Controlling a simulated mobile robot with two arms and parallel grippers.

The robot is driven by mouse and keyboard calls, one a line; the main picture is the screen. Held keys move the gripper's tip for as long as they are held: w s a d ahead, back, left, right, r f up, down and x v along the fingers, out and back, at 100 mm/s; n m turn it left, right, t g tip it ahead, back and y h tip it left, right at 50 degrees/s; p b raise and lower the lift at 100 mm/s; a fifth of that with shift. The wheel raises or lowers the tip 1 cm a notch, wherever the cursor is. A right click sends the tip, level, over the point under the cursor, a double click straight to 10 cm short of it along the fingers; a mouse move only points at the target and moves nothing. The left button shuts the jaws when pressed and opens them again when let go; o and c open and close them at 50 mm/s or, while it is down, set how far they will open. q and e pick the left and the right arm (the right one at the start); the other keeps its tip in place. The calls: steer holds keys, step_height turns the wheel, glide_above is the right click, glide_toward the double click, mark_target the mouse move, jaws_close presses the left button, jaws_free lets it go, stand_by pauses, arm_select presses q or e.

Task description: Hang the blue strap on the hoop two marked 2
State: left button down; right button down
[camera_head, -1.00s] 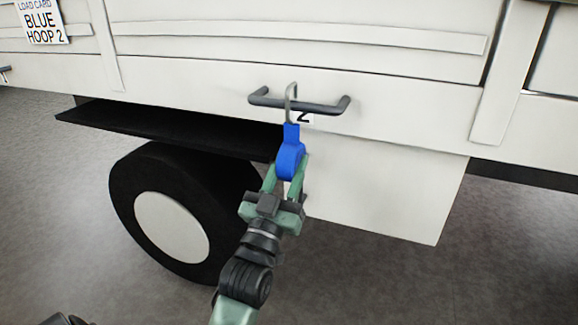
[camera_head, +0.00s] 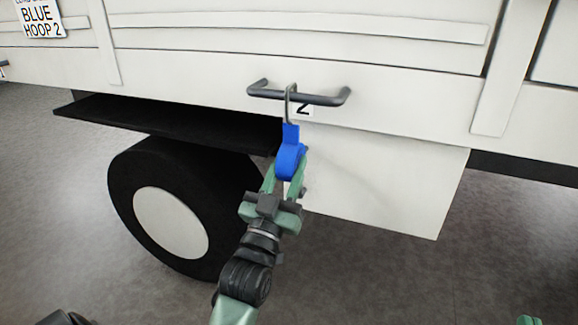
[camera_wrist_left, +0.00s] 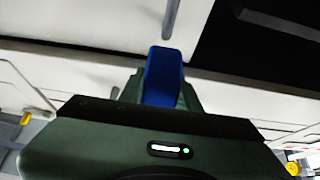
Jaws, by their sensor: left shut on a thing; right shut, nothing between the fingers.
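The blue strap (camera_head: 290,160) has a blue body with a grey metal hook (camera_head: 289,105) on top. My left gripper (camera_head: 285,182) is shut on the blue body, just below hoop 2. The dark grey hoop (camera_head: 325,99) is a bar on the white vehicle side, with a label "2" (camera_head: 304,109) behind it. The hook's shank passes in front of the bar and its bend shows at the bar's top edge; I cannot tell whether the bend bears on it. In the left wrist view the blue body (camera_wrist_left: 163,75) stands between the fingers. A green tip of my right gripper (camera_head: 528,320) shows at the bottom right.
A card (camera_head: 40,18) reading "BLUE HOOP 2" is at the upper left. Another bar's end (camera_head: 3,70) shows at the left edge. A black ledge (camera_head: 160,122), a wheel (camera_head: 172,222) and a white panel (camera_head: 385,185) lie below the hoop.

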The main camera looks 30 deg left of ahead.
arm_select(q)
steer(key=c, duration=0.9)
jaws_free()
steer(key=shift+r, duration=0.1)
steer(key=shift+s+f, duration=0.15)
steer(key=shift+f, duration=0.1)
steer(key=v, duration=0.7)
steer(key=shift+s, duration=0.15)
arm_select(e)
step_height(320, 180, down, 2)
steer(key=shift+w+d+g, duration=0.1)
steer(key=shift+g, duration=0.5)
arm_select(q)
steer(key=shift+s, duration=0.1)
